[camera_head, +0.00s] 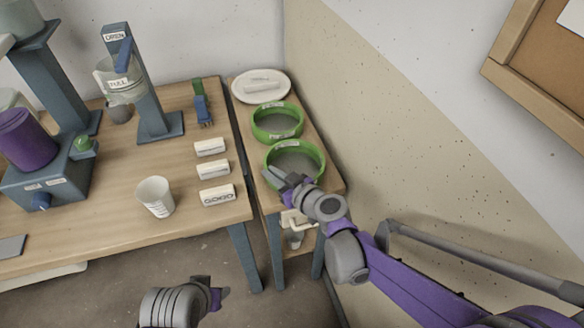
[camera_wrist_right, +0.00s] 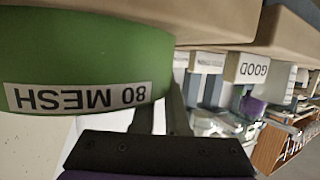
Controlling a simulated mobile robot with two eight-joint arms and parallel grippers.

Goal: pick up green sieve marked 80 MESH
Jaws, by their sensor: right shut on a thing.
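The green sieve marked 80 MESH (camera_wrist_right: 85,60) fills the upper left of the right wrist view, its white label upside down there. In the head view I take it to be the nearer green ring (camera_head: 314,150), with grey mesh inside, at the front of a narrow wooden stand. My right gripper (camera_head: 277,178) is shut on its near-left wall; the fingers (camera_wrist_right: 160,112) also show at the sieve's edge in the wrist view. Whether the sieve touches the stand is unclear. My left gripper (camera_head: 222,290) shows only partly at the bottom, its jaws unclear.
A second green sieve (camera_head: 278,137) sits just behind, with a white plate (camera_head: 244,87) farther back. The wall (camera_head: 370,140) runs close on the right. The workbench (camera_head: 150,215) at left holds a white cup (camera_head: 156,204) and several white blocks.

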